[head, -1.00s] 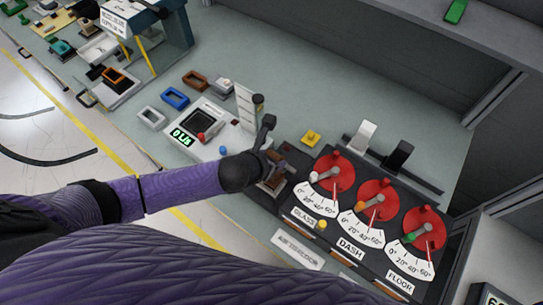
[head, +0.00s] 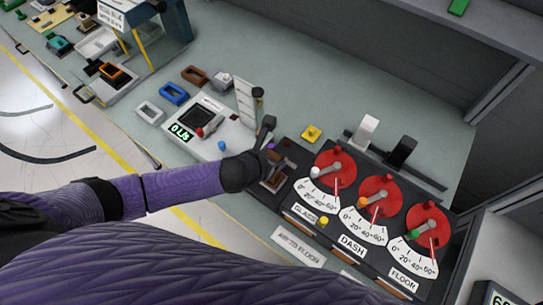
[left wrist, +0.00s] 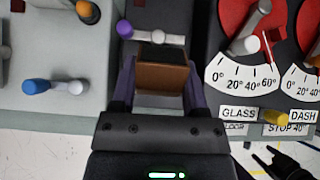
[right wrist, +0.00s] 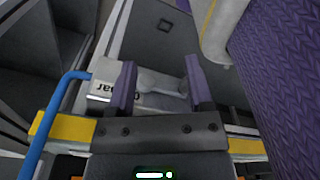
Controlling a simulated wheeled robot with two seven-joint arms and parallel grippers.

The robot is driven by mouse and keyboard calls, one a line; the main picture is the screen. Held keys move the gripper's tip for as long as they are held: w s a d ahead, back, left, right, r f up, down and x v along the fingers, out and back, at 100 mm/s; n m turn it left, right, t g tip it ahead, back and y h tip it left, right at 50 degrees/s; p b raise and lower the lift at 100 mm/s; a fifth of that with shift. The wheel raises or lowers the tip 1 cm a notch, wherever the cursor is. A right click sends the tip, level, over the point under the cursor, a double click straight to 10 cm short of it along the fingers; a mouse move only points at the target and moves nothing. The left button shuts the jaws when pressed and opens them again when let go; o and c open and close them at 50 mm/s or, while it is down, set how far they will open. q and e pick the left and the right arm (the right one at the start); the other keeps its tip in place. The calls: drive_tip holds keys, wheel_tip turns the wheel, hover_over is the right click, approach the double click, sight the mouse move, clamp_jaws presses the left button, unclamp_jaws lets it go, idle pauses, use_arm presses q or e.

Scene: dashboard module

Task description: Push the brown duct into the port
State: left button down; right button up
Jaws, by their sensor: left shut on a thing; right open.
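The brown duct (left wrist: 162,78) is a short open rectangular piece with a dark inside. My left gripper (left wrist: 160,88) is shut on it, one purple finger on each side. In the head view the duct (head: 273,184) is partly covered by my left gripper (head: 268,163), at the left end of the dark dashboard module (head: 296,152). A white lever with a purple knob (left wrist: 124,30) lies just beyond the duct. I cannot make out the port opening or tell whether the duct touches it. My right gripper (right wrist: 161,85) is open and empty, outside the head view.
Red dials (head: 335,170) with white scales stand right of the duct. Blue (head: 174,94), brown (head: 194,76) and white (head: 150,113) ducts lie farther left. A blue handle (right wrist: 55,110) is beside my right gripper.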

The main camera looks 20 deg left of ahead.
use_arm(q)
drive_tip(key=shift+f, duration=0.15)
unclamp_jaws()
drive_tip(key=p+v, duration=0.2)
drive_tip(key=v, duration=0.8)
drive_tip(key=shift+p, duration=0.35)
